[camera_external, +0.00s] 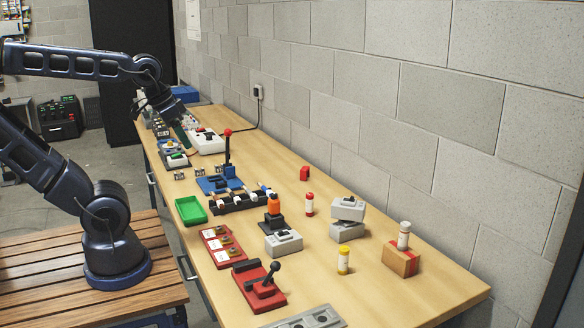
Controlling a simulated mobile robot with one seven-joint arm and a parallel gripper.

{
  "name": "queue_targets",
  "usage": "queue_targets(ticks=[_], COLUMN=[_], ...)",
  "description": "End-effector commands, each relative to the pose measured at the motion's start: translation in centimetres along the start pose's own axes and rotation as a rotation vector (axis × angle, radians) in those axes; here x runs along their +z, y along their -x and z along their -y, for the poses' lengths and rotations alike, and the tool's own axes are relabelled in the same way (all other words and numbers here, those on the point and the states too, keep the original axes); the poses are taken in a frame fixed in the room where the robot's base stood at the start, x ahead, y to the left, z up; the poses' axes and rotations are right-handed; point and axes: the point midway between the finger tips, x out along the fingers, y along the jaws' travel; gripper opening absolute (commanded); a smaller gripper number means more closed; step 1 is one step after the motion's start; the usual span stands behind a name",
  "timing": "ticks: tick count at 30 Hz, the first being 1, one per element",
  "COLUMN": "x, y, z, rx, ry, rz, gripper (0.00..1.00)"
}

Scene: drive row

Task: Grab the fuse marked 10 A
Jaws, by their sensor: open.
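No marking of 10 A can be read at this size. More pale cylinders lie in a black rack (236,203) at mid-bench. My gripper (184,142) is over the far part of the bench, far from the standing cylinders. Its fingers are small and dark here; it is open, and no held object can be made out.
The wooden bench (375,285) runs along a block wall. A red-knobbed lever (227,148) stands near my gripper. A green tray (190,210), an orange-topped device (273,208), grey switch boxes (347,209) and a red lever base (259,287) crowd it.

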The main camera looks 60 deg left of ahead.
Motion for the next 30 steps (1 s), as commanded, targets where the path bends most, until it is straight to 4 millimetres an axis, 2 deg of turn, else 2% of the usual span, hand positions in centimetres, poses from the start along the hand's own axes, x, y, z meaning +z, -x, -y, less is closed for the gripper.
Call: queue_targets(ticks=[7, 14, 23, 30], x=[-0.9, -5.2, -11.3, -15.7], y=[-0.3, -2.5, -7.1, -11.7], z=[0.0, -0.1, 0.0, 0.5], rx=[-0.009, -0.042, -0.058, -0.043], ry=[-0.012, -0.08, -0.189, -0.271], rz=[0.005, 0.028, 0.062, 0.084], gripper=[0.52, 0.52, 0.52, 0.52])
